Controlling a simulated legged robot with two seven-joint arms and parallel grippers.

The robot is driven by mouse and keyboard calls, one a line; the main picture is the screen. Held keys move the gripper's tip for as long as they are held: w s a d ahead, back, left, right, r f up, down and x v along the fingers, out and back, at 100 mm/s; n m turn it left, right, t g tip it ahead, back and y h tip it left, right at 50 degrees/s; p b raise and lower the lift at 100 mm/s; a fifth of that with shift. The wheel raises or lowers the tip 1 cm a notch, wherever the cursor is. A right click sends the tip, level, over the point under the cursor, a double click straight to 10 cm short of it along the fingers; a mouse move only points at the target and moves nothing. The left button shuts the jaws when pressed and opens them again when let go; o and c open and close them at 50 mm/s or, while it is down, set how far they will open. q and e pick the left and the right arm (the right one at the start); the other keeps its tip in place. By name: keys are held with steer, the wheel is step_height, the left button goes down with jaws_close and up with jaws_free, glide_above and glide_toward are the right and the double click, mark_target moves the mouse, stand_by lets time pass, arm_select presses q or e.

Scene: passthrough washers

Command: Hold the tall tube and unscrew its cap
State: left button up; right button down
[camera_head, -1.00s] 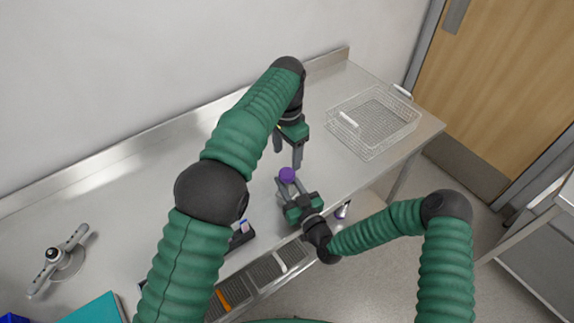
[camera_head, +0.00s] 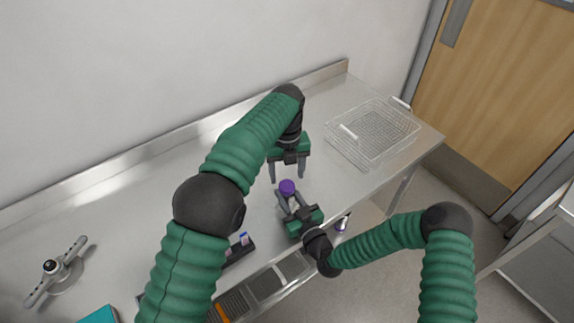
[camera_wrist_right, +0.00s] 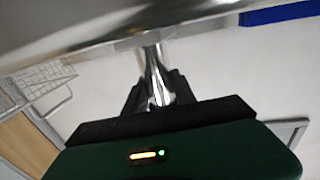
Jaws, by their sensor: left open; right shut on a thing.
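The tall tube shows its purple cap (camera_head: 287,187) in the head view, upright between the fingers of my right gripper (camera_head: 290,204). The right gripper is shut on the tube below the cap. In the right wrist view the shiny tube (camera_wrist_right: 156,75) stands between the dark fingers; its upper end is not clear there. My left gripper (camera_head: 287,176) is open, pointing down, with its fingertips just above and behind the purple cap. It appears apart from the cap. Most of the tube's body is hidden by the right gripper.
A wire basket (camera_head: 374,130) stands at the back right of the steel bench (camera_head: 130,190). A dark rack (camera_head: 238,250) with small capped tubes lies near the front edge. A wooden door (camera_head: 510,100) is beyond.

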mark_target(287, 185)
arm_select(q)
step_height(287, 185, down, 5)
stand_by(0.3)
